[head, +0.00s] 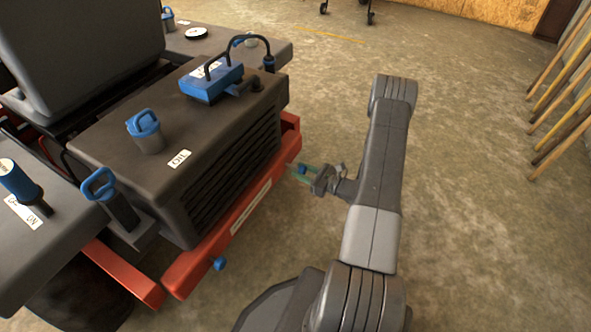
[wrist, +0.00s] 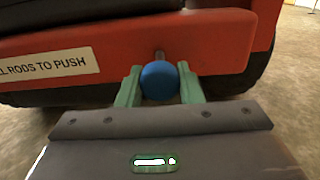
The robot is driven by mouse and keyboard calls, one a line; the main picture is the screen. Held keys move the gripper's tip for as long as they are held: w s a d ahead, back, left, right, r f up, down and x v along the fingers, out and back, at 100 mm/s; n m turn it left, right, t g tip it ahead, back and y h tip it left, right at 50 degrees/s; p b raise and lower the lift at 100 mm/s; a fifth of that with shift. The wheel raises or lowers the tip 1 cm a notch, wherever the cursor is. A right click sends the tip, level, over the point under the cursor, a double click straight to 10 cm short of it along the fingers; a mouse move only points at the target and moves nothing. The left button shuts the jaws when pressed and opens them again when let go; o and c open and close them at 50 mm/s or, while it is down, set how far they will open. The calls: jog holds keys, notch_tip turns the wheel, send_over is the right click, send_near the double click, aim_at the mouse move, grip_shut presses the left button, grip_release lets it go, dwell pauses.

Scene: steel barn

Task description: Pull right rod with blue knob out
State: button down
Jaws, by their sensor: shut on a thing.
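The right rod's blue knob (wrist: 159,80) sits between the two green fingers of my gripper (wrist: 160,90) in the wrist view. The fingers are shut on the knob. In the head view my gripper (head: 304,170) is at the right end of the red bumper (head: 240,205), with a bit of the blue knob (head: 303,169) showing. The left rod's blue knob (head: 219,264) stands out low at the bumper's near end.
The dark machine body has an OIL label (head: 179,159), a blue-capped filler (head: 146,130) and a blue box (head: 211,80) on top. A white label (wrist: 45,67) is on the bumper. Several wooden poles (head: 565,85) lean at the far right. The concrete floor (head: 480,230) is open.

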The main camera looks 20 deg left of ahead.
jog(key=shift+d, duration=0.1)
jog(key=c, duration=1)
grip_release()
jog(key=shift+d, duration=0.1)
jog(key=s+d+p, duration=0.1)
jog(key=d+p, duration=0.1)
jog(key=d, duration=1.1)
jog(key=shift+d, duration=0.4)
jog(key=a, duration=0.4)
jog(key=a+b, duration=0.1)
jog(key=a, duration=0.4)
jog(key=w+a+b, duration=0.1)
jog(key=a, duration=0.4)
jog(key=shift+a, duration=0.75)
